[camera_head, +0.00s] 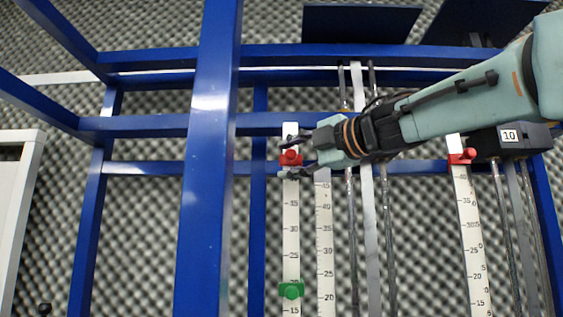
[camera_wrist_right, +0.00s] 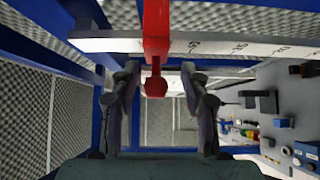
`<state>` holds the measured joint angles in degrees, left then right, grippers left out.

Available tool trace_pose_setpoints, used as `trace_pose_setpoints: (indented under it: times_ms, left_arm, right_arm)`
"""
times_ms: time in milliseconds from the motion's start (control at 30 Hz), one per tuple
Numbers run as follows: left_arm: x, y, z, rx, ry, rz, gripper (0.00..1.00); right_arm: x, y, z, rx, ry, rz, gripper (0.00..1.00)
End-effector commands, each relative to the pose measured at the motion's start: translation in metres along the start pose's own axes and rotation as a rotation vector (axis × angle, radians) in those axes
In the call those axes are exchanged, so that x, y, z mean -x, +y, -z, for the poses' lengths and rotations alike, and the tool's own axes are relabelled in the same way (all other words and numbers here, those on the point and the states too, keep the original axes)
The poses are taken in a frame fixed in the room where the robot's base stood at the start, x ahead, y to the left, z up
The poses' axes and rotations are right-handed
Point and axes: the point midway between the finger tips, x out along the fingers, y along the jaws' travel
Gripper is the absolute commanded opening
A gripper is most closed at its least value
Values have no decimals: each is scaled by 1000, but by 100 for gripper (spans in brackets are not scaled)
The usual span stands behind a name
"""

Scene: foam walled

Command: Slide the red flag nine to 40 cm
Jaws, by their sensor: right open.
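A red flag (camera_head: 291,158) with a knob sits near the top of a white scale (camera_head: 291,240), well above its 35 mark. I cannot read a nine on it. My right gripper (camera_head: 294,158) reaches in from the right and is open, one finger above the red flag and one below. In the right wrist view the red flag (camera_wrist_right: 156,45) hangs down over the scale (camera_wrist_right: 215,46), its knob between the open fingers (camera_wrist_right: 159,100). Whether a finger touches it I cannot tell. My left gripper is out of view.
A green flag (camera_head: 291,290) sits lower on the same scale. Another red flag (camera_head: 461,156) is on a scale at the right, beside a black block labelled 10 (camera_head: 510,135). A blue post (camera_head: 208,160) stands left; metal rods (camera_head: 351,230) run right of the scale.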

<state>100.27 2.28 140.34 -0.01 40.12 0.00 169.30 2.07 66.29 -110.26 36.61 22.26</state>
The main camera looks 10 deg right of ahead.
Motion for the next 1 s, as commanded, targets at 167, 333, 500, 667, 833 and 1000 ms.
trace_pose_setpoints:
  times_ms: [167,333,500,667,833,1000]
  left_arm:
    - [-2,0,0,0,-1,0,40]
    - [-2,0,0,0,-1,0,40]
    - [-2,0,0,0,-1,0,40]
    - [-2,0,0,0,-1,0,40]
    - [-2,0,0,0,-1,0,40]
    - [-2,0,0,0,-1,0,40]
  right_arm:
    - [3,1,-1,1,-2,-2,46]
    - [4,1,-2,1,-2,0,46]
    - [4,1,-2,1,-1,1,46]
    - [4,1,-1,1,-1,1,34]
    - [4,1,-1,1,-1,0,20]
    - [3,1,0,1,-2,-1,5]
